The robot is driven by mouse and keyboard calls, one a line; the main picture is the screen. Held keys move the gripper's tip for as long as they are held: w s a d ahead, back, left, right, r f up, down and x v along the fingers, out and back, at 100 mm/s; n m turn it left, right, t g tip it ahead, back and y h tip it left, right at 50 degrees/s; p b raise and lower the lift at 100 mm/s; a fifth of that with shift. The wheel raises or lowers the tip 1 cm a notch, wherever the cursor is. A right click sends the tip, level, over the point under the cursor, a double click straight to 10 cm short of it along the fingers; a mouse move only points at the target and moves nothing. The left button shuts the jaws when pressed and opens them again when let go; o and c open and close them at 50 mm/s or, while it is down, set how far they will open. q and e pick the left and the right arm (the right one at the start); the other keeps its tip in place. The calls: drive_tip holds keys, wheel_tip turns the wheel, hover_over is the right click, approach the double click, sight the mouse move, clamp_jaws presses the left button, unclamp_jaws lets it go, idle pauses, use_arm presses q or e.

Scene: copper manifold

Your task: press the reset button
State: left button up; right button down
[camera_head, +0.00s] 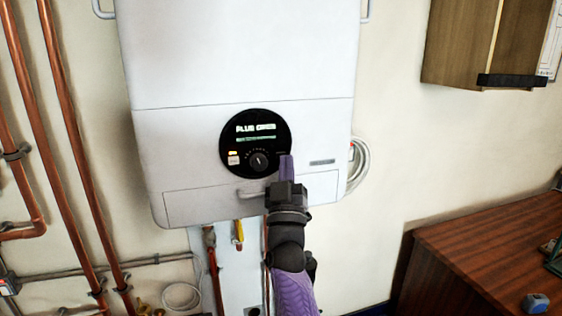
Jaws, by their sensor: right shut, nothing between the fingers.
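A white boiler (240,60) hangs on the wall and has a round black control panel (242,125) low on its front. The panel has a lit green display, a dark round knob (259,161) and a small pale button (233,160) with an orange glow above it at its lower left. I cannot read a label that marks the reset button. My right gripper (286,165) is shut and empty, pointing up in front of the panel's lower right edge. It hides part of that edge; I cannot tell whether it touches. My left gripper is out of view.
Copper pipes (62,120) run down the wall at left and below the boiler. A yellow-handled valve (238,232) hangs beneath it. A coiled white hose (357,165) is at its right side. A wooden bench (480,250) and a wall cabinet (457,45) stand at right.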

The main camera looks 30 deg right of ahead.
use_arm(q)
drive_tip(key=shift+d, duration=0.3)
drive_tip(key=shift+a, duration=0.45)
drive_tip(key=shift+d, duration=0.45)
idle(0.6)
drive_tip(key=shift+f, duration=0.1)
use_arm(e)
drive_tip(key=shift+w, duration=0.1)
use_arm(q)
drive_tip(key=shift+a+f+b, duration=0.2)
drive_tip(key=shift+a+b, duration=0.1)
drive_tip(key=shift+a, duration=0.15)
use_arm(e)
drive_tip(key=shift+w+d, duration=0.1)
drive_tip(key=shift+w, duration=0.2)
